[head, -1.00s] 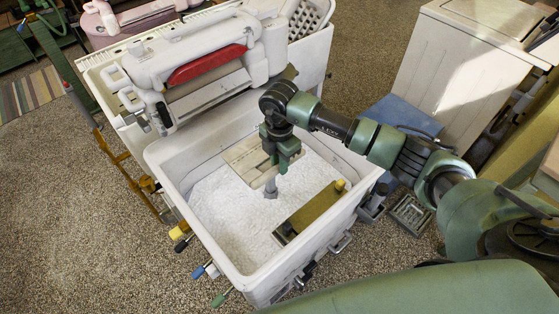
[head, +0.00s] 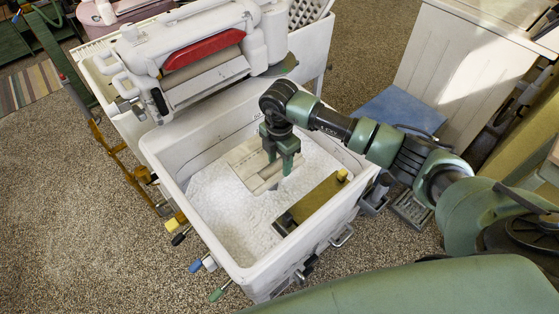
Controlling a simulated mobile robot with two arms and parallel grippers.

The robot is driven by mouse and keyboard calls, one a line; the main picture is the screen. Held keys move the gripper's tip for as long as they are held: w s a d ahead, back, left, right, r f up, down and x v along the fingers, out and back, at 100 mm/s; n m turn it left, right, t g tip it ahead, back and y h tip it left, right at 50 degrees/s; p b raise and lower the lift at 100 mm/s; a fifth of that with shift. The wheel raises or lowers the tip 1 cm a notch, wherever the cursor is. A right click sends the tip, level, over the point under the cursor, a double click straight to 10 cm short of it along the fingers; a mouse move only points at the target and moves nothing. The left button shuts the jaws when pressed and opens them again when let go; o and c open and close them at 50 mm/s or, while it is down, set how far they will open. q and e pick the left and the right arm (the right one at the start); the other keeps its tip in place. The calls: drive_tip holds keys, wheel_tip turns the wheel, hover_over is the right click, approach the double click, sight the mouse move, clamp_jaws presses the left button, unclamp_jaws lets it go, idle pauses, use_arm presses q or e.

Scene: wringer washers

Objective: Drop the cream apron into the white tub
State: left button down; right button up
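The white tub (head: 217,237) stands in the middle of the head view, with white, suds-like filling inside. A flat cream piece with fold-like lines, which seems to be the cream apron (head: 243,160), lies inside the tub on the white filling. My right gripper (head: 281,170) points down inside the tub's outline, over the right part of the cream piece. Its two fingers are spread apart and nothing shows gripped between them. They hide part of the cream piece; whether they touch it I cannot tell. My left gripper is not in view.
A white wringer with a red bar (head: 204,64) stands behind the tub's rim. A brass-coloured bar (head: 314,204) lies along the tub's right side. Coloured handles (head: 196,265) stick out at the front left. A white cabinet (head: 437,70) stands at the right. Speckled floor at left is clear.

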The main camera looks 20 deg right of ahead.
wheel_tip(320, 180, up, 8)
drive_tip(key=b, duration=0.1)
idle(0.4)
drive_tip(key=shift+f, duration=0.15)
